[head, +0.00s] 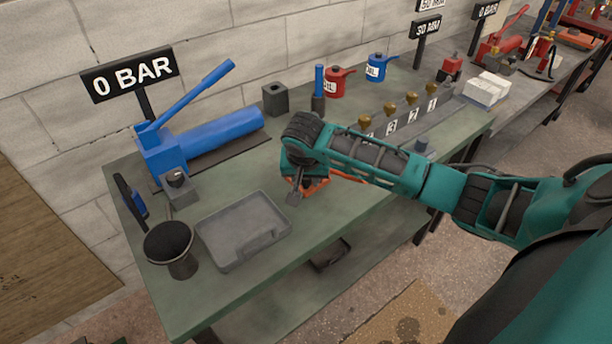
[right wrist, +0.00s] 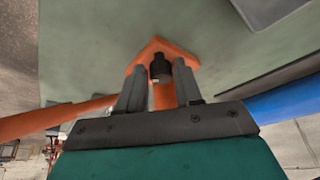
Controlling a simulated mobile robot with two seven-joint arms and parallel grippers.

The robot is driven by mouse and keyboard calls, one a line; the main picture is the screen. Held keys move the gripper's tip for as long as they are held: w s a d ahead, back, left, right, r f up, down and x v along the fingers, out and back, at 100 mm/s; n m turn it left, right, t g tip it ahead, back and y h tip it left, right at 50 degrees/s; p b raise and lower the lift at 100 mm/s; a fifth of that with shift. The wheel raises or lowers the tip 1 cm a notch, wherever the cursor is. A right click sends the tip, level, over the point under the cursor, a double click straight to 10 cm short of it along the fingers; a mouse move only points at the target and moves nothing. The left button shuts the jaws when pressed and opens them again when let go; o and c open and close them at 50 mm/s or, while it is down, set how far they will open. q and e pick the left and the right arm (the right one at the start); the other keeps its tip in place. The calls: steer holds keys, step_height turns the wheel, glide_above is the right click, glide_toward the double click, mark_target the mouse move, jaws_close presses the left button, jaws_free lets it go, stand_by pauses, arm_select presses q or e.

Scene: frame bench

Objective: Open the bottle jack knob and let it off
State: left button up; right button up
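The orange bottle jack (head: 315,187) stands on the green bench, mostly hidden by my right arm in the head view. The right wrist view shows its orange base (right wrist: 150,48) and a small dark knob (right wrist: 160,68). My right gripper (head: 294,198) is at the jack, near its front left side. In the right wrist view its two grey fingers (right wrist: 160,72) are apart, one on each side of the knob, with narrow gaps seeming to show. Whether they touch the knob is unclear. My left gripper is not in view.
A grey tray (head: 240,228) and black cup (head: 168,244) stand on the bench's left end. A blue hydraulic pump (head: 212,138) with a raised handle and a "0 BAR" sign (head: 128,74) are behind. Oil cans (head: 337,82) stand at the back. Green bench surface is clear between tray and jack.

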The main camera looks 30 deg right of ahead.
jaws_close()
steer(key=shift+s+d+n+t+y, duration=0.15)
steer(key=shift+n+y, duration=0.25)
steer(key=shift+n, duration=0.65)
steer(key=shift+w+d+n+t+y, duration=0.1)
steer(key=shift+n+y, duration=0.3)
steer(key=shift+n, duration=0.6)
steer(key=shift+s+d+n+t+y, duration=0.15)
steer(key=shift+n+y, duration=0.25)
steer(key=shift+n, duration=0.65)
steer(key=shift+o, duration=2)
jaws_free()
steer(key=shift+a, duration=0.1)
steer(key=shift+w, duration=0.1)
